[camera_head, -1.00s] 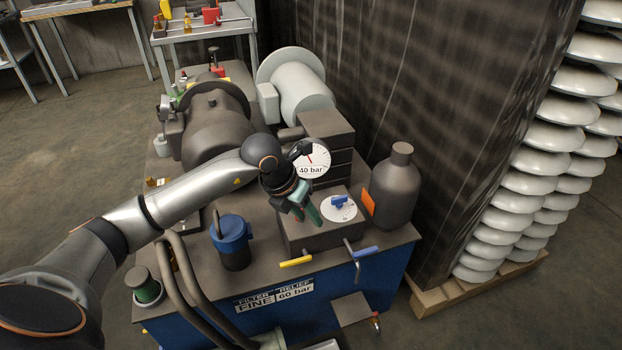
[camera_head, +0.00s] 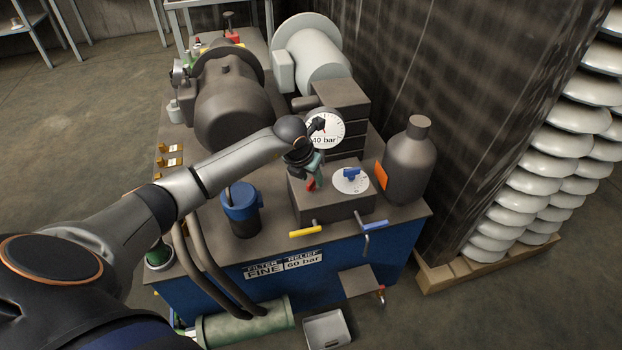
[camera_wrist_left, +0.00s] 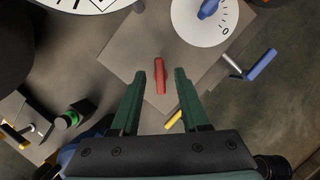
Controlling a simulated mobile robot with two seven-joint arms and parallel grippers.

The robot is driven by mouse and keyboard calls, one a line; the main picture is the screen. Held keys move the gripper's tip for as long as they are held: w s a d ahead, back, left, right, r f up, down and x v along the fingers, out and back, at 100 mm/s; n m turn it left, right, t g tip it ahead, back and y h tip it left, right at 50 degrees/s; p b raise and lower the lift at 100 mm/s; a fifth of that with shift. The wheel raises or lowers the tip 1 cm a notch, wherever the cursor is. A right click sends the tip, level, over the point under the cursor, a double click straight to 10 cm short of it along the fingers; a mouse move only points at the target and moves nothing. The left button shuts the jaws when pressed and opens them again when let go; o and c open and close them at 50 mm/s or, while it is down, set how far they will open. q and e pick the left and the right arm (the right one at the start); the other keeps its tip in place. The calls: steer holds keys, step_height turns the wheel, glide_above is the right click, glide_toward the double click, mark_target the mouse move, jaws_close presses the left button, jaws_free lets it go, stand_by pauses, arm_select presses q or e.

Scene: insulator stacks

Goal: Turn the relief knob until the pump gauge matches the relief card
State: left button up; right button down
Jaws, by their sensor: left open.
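The relief knob is probably the blue knob (camera_head: 351,174) on a round white dial on top of a brown block; it also shows at the top of the left wrist view (camera_wrist_left: 208,9). My left gripper (camera_head: 315,181) is open above the block, left of the blue knob. In the left wrist view, a red handle (camera_wrist_left: 160,76) lies between its fingertips. My right gripper is out of view.
A yellow handle (camera_head: 305,231) and a blue lever (camera_head: 374,225) stick out at the block's front. A brown bottle (camera_head: 408,163) stands right of the dial, a blue-topped canister (camera_head: 240,205) left of the block. Motors fill the back.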

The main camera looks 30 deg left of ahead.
arm_select(q)
steer(key=shift+w+f, duration=0.1)
steer(key=shift+f, duration=0.1)
jaws_close()
stand_by(0.3)
